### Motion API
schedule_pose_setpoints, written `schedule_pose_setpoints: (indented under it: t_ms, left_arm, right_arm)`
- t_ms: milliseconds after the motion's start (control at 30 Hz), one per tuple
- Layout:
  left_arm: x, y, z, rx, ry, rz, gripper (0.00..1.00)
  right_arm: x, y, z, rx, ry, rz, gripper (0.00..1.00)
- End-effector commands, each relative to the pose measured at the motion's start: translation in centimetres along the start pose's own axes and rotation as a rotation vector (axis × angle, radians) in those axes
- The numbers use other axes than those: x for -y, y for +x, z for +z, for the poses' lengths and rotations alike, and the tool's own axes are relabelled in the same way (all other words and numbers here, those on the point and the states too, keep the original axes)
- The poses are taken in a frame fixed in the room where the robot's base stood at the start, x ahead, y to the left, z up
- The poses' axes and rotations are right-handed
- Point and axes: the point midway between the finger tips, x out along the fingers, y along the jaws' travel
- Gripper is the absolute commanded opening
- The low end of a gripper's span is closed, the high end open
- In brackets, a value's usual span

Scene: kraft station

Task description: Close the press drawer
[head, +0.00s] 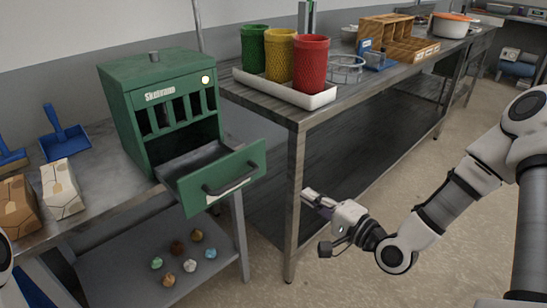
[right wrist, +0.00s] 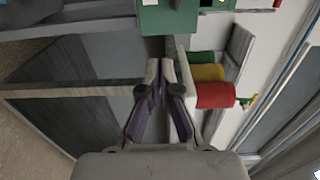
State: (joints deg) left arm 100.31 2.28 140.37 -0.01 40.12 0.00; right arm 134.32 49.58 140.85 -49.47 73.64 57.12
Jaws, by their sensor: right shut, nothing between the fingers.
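The green press (head: 125,95) stands on the left metal table. Its drawer (head: 192,195) is pulled out to the front right, with the grey inside showing. A dark bar handle (head: 228,185) and a pale label are on the drawer front. My right gripper (head: 308,194) is shut and empty, right of the drawer and apart from it, beside the leg of the right table. In the right wrist view its fingers (right wrist: 160,68) are together, with a green part of the press (right wrist: 165,20) above them. My left gripper is not in view.
The right table (head: 292,119) has its corner and leg close to my right gripper. A white tray (head: 325,99) holds green, yellow and red cups. Blue scoops and paper bags (head: 62,188) lie left of the press. Several small balls sit on the lower shelf (head: 110,274).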

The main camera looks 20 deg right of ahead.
Motion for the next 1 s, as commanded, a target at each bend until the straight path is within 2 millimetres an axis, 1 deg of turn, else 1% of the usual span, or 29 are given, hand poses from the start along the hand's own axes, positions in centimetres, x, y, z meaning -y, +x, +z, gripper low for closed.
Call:
schedule_pose_setpoints:
  t_ms: [33,167,267,600,700,800,900,1000]
  left_arm:
    - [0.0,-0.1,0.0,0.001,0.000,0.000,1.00]
    - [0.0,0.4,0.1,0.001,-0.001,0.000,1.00]
    - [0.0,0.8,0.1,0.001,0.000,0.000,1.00]
    - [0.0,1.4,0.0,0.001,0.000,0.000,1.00]
    - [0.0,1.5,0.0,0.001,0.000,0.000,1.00]
    - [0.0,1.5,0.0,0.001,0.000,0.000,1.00]
    - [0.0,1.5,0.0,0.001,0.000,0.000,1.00]
    - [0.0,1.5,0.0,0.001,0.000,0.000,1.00]
  right_arm:
    - [0.7,0.2,-0.1,0.000,-0.005,-0.012,0.00]
    - [0.4,1.1,0.0,0.004,-0.011,-0.008,0.00]
    - [0.3,2.5,0.1,0.006,-0.015,-0.007,0.00]
    - [0.5,9.7,0.2,0.007,-0.015,-0.007,0.00]
    - [0.5,11.7,0.2,0.006,-0.014,-0.006,0.00]
    - [0.5,13.1,0.1,0.005,-0.011,-0.007,0.00]
    - [0.5,13.9,0.1,0.003,-0.009,-0.007,0.00]
    - [0.6,14.2,0.1,0.002,-0.008,-0.007,0.00]
